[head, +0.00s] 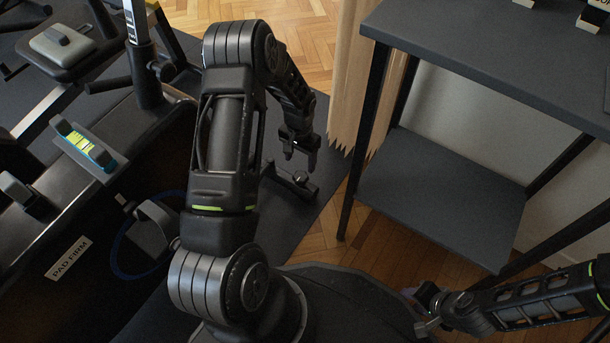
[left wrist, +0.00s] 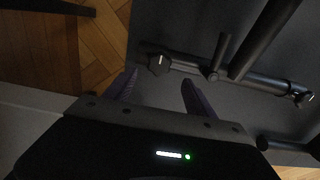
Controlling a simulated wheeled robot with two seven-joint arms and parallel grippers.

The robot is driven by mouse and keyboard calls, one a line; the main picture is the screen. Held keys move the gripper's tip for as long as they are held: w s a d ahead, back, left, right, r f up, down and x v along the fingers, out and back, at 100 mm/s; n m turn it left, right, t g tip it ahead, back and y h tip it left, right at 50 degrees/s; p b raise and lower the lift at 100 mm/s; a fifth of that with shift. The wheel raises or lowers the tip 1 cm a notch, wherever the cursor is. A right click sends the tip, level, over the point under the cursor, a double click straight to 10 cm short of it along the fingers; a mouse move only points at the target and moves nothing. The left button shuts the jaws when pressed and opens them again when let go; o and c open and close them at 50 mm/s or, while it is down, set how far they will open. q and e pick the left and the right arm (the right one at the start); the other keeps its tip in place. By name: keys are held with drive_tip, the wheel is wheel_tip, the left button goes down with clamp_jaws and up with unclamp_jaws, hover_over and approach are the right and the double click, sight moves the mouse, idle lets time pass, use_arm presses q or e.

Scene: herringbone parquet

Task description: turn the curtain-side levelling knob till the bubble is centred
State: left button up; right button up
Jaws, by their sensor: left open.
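The spirit level (head: 90,148), a small yellow-green vial in a blue holder, sits on the black machine at the left of the head view; its bubble is too small to place. A dark faceted levelling knob (left wrist: 159,64) is at the left end of a foot bar (left wrist: 205,68) in the left wrist view. The foot bar also shows in the head view (head: 291,183), on the mat near the curtain (head: 352,85). My left gripper (head: 300,158) is open above it; in the left wrist view its fingertips (left wrist: 158,77) are short of the knob, apart from it. My right gripper (head: 432,308) is empty-looking at lower right, its jaws unclear.
A dark two-tier table (head: 455,195) stands right of the curtain, its leg close to my left arm's side. The foot bar's other end (left wrist: 301,97) is at the right of the left wrist view. Parquet (head: 285,30) lies open behind.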

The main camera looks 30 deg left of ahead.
sight(301, 176)
use_arm(q)
wheel_tip(301, 176, down, 8)
drive_tip(key=b, duration=0.4)
drive_tip(key=shift+d+r, duration=0.1)
drive_tip(key=shift+r, duration=0.05)
drive_tip(key=shift+c, duration=0.4)
drive_tip(key=c, duration=1.3)
drive_tip(key=shift+n, duration=0.4)
